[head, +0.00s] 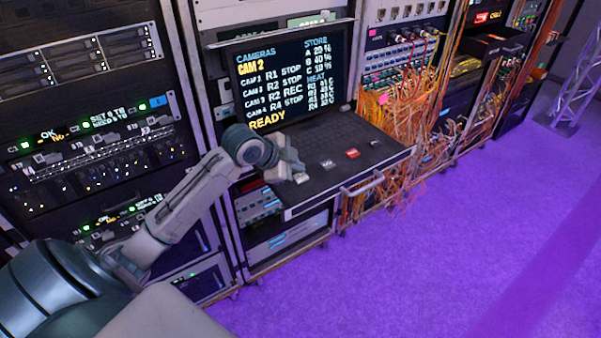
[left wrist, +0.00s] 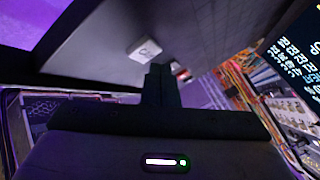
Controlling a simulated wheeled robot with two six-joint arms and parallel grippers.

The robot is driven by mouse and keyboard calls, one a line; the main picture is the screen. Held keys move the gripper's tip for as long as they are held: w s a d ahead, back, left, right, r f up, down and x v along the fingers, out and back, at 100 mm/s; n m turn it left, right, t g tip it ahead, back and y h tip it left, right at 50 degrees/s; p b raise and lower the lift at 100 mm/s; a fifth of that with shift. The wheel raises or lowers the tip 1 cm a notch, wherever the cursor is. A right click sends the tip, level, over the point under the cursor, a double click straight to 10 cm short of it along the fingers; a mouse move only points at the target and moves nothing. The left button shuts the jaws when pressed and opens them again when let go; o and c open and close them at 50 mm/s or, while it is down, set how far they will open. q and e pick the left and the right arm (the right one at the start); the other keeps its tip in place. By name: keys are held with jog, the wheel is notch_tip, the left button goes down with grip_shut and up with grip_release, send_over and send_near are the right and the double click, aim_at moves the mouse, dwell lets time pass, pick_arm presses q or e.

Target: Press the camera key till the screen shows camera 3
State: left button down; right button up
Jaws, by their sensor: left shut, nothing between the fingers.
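The screen (head: 290,75) stands above a pulled-out dark drawer and reads CAMERAS, CAM 2 in yellow, a list of several camera lines, and READY at the bottom. On the drawer top (head: 325,185) sits a row of small keys: a pale key (head: 328,163), a red key (head: 352,153) and another pale key (head: 375,142). My left gripper (head: 295,168) is shut and empty over the drawer's left part. In the left wrist view its closed fingers (left wrist: 160,84) point toward a white key (left wrist: 144,49), with a red key (left wrist: 182,72) partly behind them. I cannot tell whether they touch a key.
Equipment racks (head: 90,120) stand left of the drawer. Orange cables (head: 400,125) hang from the rack on the right. A handle (head: 362,187) sticks out from the drawer front. The purple floor (head: 430,260) is clear, with a metal truss (head: 577,90) at the far right.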

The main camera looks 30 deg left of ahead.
aim_at(296, 178)
pick_arm(q)
jog(key=shift+r, duration=0.1)
notch_tip(296, 178, up, 5)
jog(key=p, duration=0.5)
dwell(0.5)
dwell(1.1)
dwell(1.1)
dwell(1.1)
